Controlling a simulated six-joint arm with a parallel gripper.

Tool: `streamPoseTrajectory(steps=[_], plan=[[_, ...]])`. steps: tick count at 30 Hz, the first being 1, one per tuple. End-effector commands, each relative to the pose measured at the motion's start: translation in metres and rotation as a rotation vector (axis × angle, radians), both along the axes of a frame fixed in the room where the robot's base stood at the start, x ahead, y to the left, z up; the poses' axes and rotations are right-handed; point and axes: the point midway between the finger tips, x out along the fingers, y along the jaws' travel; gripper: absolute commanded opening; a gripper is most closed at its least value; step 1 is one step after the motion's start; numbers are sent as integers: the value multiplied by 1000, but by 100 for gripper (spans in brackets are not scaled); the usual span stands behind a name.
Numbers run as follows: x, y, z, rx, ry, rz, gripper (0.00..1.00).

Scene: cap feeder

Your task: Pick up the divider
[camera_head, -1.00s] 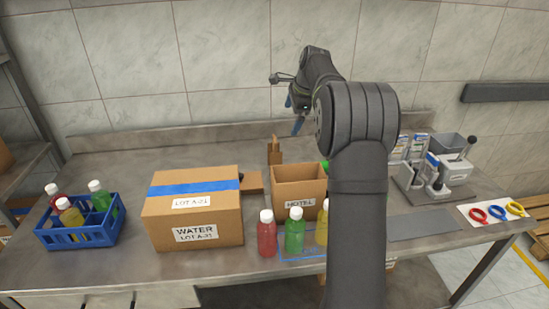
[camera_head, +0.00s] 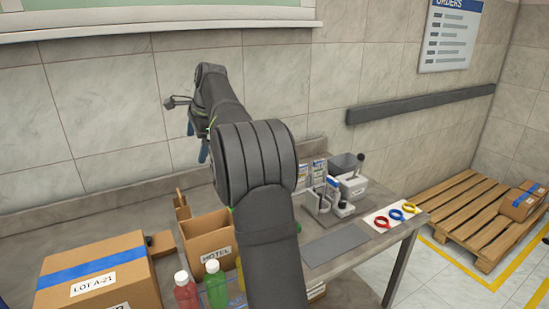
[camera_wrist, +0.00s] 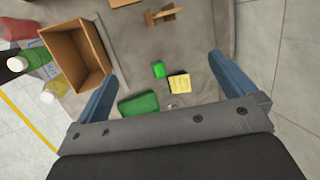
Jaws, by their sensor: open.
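The divider looks to be the brown crossed cardboard piece (camera_head: 181,204) standing on the table behind the open box marked HOTEL (camera_head: 207,244). In the wrist view my gripper (camera_wrist: 163,65) is open above the table, and the divider lies beyond the fingertips.
A closed carton (camera_head: 100,275) stands left of the open box. Red (camera_head: 186,291) and green (camera_head: 215,285) bottles stand in front. A green cube (camera_wrist: 158,69), yellow note (camera_wrist: 179,83) and green block (camera_wrist: 138,104) lie below my gripper. A grey device (camera_head: 338,193) stands right.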

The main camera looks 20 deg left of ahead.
Motion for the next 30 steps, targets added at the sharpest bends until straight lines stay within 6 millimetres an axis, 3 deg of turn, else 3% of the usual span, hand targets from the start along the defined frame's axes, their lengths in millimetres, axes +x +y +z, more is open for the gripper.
streamPoseTrajectory(steps=[3,13,23,26,30], plan=[[0,0,0,0,0,0,98],[0,0,0,1,-1,0,35],[0,2,-2,-5,-13,24,35],[0,8,-9,-24,-60,114,35],[-1,22,-26,-84,-185,361,35]])
